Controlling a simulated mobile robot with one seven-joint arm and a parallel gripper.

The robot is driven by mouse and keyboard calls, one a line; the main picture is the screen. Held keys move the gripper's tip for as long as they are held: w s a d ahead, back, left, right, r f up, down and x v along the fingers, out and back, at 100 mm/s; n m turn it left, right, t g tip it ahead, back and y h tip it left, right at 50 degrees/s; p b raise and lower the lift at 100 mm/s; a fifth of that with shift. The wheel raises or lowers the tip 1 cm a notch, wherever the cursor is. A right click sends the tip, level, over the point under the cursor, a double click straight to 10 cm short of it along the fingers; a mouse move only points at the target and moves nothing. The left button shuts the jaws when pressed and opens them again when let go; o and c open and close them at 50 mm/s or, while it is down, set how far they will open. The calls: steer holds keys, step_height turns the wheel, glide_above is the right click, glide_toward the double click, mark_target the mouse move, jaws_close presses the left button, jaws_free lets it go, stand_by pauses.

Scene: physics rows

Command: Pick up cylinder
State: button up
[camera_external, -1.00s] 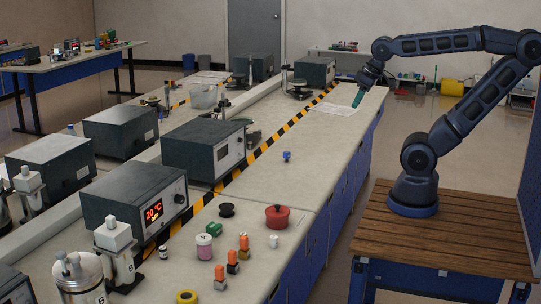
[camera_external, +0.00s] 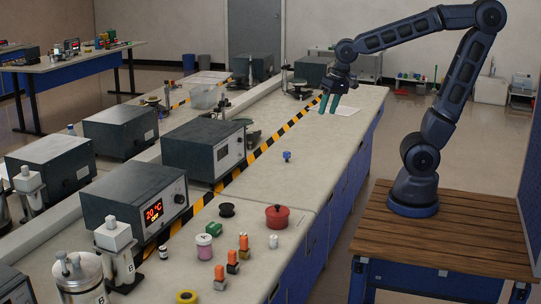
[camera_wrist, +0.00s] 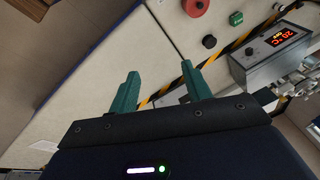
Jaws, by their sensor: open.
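My gripper (camera_external: 329,106) has two teal fingers pointing down over the far part of the bench in the external view. They are apart and empty, and show also in the wrist view (camera_wrist: 160,73). Several round objects stand far away on the near part of the bench: a small white-grey cylinder (camera_external: 273,241), a pink jar with a white lid (camera_external: 204,248), a red lidded pot (camera_external: 277,217) and a black spool (camera_external: 227,210). A small blue object (camera_external: 287,156) stands alone mid-bench, closer to the gripper. I cannot tell which one is the task's cylinder.
A digital heater box (camera_external: 135,207) and another grey box (camera_external: 203,149) stand left of the yellow-black striped tape (camera_external: 262,148). Orange-topped blocks (camera_external: 243,246), a green block (camera_external: 214,229) and a yellow ring (camera_external: 187,297) stand near the front. The bench's right middle (camera_external: 315,150) is mostly clear.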

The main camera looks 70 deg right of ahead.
steer(key=w+a+f+m+g, duration=0.1)
steer(key=w+a+f+m, duration=0.25)
steer(key=w+a, duration=0.3)
steer(key=m+g+h, duration=0.2)
steer(key=m, duration=0.8)
glide_above(274, 237)
steer(key=f, duration=1.5)
steer(key=w+f, duration=0.1)
steer(key=f, duration=0.6)
steer(key=shift+a+f, duration=0.4)
steer(key=f, duration=0.5)
steer(key=shift+s+d+f, duration=0.1)
steer(key=shift+d+f, duration=0.05)
steer(key=shift+d, duration=0.15)
steer(key=shift+s+d+f, duration=0.1)
steer(key=shift+s+f, duration=0.1)
steer(key=shift+f, duration=1.15)
steer(key=shift+s+d+f, duration=0.1)
steer(key=shift+s+f, duration=0.05)
steer(key=shift+f, duration=1.15)
steer(key=c, duration=1.1)
steer(key=shift+o, duration=0.2)
steer(key=shift+r, duration=0.15)
step_height(274, 237, up, 20)
